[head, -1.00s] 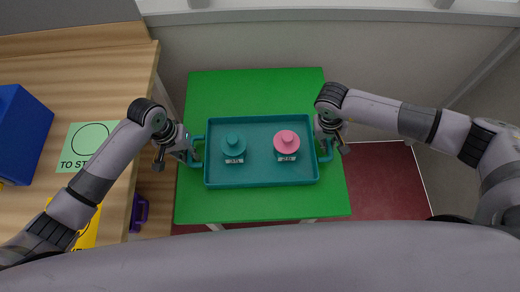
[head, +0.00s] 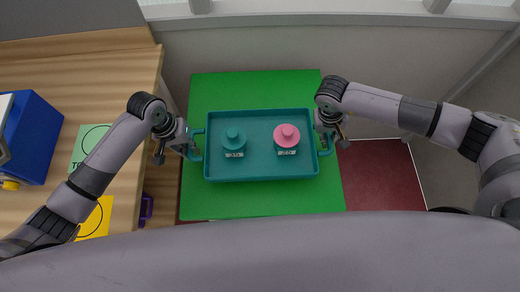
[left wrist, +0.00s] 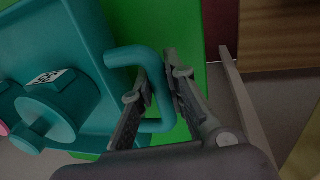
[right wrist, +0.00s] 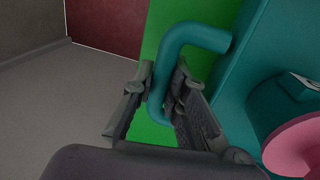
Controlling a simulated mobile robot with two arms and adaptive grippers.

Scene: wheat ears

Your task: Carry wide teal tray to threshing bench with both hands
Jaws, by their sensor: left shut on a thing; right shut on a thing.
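The wide teal tray (head: 262,174) is level over the green table (head: 260,90) in the head view. It carries a teal knobbed weight (head: 233,138) and a pink knobbed weight (head: 287,136), both upright with small labels. My left gripper (head: 188,148) is shut on the tray's left handle; in the left wrist view its fingers (left wrist: 157,85) lie on both sides of that handle (left wrist: 130,54). My right gripper (head: 330,138) is shut on the right handle; its fingers (right wrist: 162,85) show around it in the right wrist view. The tray seems slightly above the table; the gap is hidden.
A wooden bench (head: 100,65) stands at left, with a blue box (head: 30,135), a green card (head: 88,148) and a yellow card (head: 97,220). A purple thing (head: 146,210) is by its edge. A wall is behind; dark red floor (head: 380,175) shows at right.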

